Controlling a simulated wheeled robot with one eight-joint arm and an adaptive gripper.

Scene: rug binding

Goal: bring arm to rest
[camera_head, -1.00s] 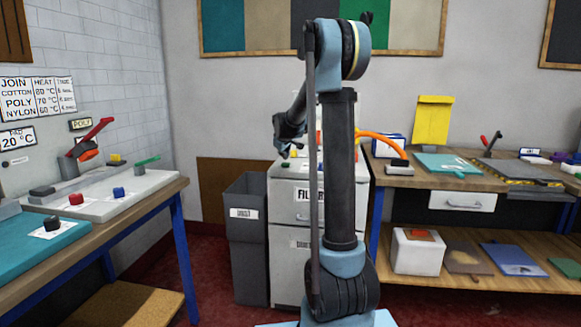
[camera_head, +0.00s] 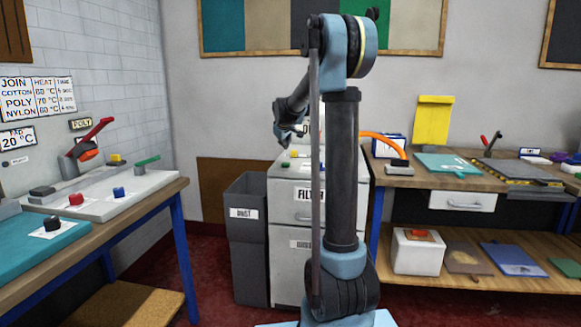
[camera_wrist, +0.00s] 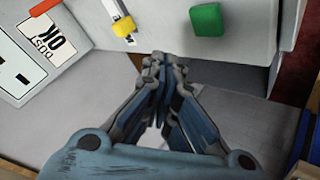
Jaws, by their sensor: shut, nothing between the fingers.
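My gripper (camera_head: 289,136) hangs at the end of my folded arm, left of the upright arm link and in front of the white filter cabinet. In the wrist view my gripper (camera_wrist: 163,62) has its fingertips together and nothing between them. Beyond the fingertips is a pale machine face with a green button (camera_wrist: 206,20) and a yellow switch (camera_wrist: 123,27). I cannot tell the exact gap between fingertips and that face.
The filter cabinet (camera_head: 296,226) stands behind my arm, with a dust bin (camera_head: 246,240) to its left. A workbench with a teal plate (camera_head: 36,243) is at left. A wooden bench (camera_head: 410,182) with boards is at right. Red floor lies between.

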